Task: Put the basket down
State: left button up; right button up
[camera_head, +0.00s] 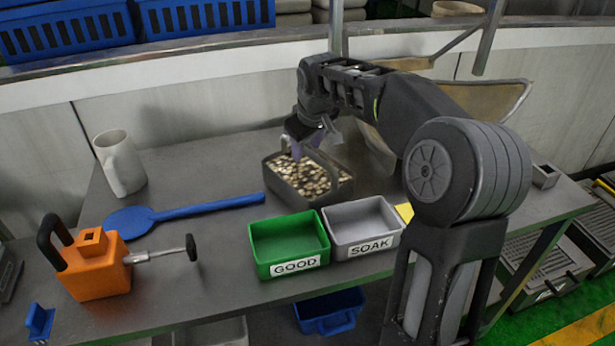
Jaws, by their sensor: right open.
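The dark basket (327,196), filled with pale and brown pieces, sits on the grey table behind the green and grey trays. Its handle arches up over the pieces. My right gripper (303,150) is open above the basket's back left part, close to the handle. Whether its fingers touch the handle cannot be told. My right arm comes in from the right and hides part of the table behind the basket. My left gripper is not in view.
A green tray (264,235) marked GOOD and a grey tray (341,214) marked SOAK stand in front. Blue crates (70,34) are behind the wall.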

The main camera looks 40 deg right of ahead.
jog(key=x, duration=0.5)
jog(key=shift+w+f, duration=0.1)
jog(key=shift+f, duration=0.05)
jog(key=shift+a+f, duration=0.1)
jog(key=shift+f, duration=0.1)
dwell(0.8)
jog(key=shift+c, duration=0.3)
grip_shut()
dwell(1.1)
